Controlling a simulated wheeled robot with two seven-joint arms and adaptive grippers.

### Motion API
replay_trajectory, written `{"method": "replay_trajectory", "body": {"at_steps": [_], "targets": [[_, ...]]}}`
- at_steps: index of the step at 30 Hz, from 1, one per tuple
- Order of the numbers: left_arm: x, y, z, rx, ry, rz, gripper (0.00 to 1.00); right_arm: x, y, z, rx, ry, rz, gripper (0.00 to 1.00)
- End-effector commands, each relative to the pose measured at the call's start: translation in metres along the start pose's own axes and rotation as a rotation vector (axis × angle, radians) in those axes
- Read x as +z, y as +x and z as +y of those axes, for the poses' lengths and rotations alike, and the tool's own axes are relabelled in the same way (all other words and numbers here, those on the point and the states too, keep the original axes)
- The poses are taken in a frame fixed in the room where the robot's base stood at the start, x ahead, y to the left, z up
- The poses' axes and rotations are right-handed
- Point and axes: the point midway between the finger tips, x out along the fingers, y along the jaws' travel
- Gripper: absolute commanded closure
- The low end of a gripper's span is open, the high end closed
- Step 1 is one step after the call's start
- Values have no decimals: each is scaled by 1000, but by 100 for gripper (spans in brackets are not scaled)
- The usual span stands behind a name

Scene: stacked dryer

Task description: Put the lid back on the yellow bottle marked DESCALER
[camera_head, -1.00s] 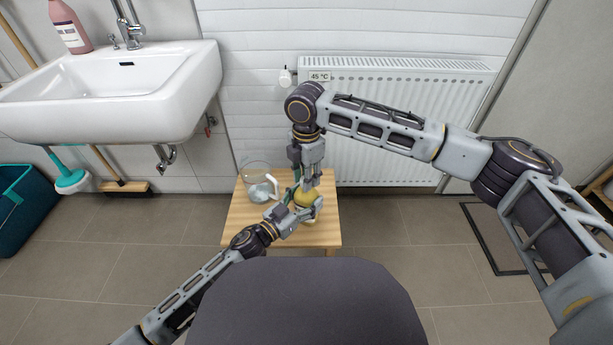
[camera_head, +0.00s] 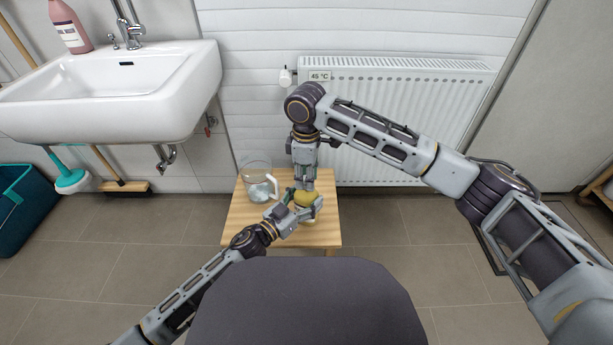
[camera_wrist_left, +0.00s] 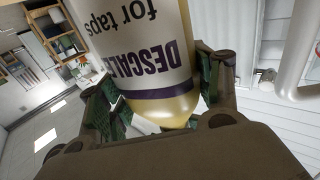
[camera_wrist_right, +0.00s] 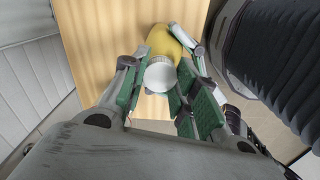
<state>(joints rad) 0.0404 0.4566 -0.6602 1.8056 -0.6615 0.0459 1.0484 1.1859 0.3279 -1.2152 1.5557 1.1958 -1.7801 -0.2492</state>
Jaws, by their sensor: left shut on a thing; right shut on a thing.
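The yellow DESCALER bottle (camera_head: 309,199) is over the small wooden table, partly hidden by both grippers. Its label (camera_wrist_left: 150,62) fills the left wrist view. My left gripper (camera_head: 300,209) is shut around the bottle's body, with a green-padded finger on each side. The white round lid (camera_wrist_right: 159,76) shows at the bottle's end in the right wrist view. My right gripper (camera_wrist_right: 156,84) is shut on the lid, its green pads on either side. The lid is lined up over the bottle, but I cannot tell whether it is seated.
A glass jug (camera_head: 257,181) with a white handle stands on the wooden table (camera_head: 240,228), left of the grippers. A radiator (camera_head: 400,115) is behind the table. A white sink (camera_head: 120,90) is at the left.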

Motion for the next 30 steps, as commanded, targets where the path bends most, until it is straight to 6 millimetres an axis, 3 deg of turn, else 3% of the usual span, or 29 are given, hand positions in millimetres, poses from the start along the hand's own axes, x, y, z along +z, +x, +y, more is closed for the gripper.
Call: {"method": "replay_trajectory", "body": {"at_steps": [13,18,19,21,24,30], "targets": [[1,0,0,0,0,-1,100,-1,0,-1,-3,385,2,100],[0,0,0,0,0,-1,100,-1,0,-1,-2,390,1,100],[0,0,0,0,0,-1,100,-1,0,-1,-2,390,1,67],[0,0,0,0,0,-1,100,-1,0,-1,-1,390,1,58],[0,0,0,0,0,-1,100,-1,0,-1,-1,389,1,46],[0,0,0,0,0,-1,100,0,0,0,-1,389,0,46]]}}
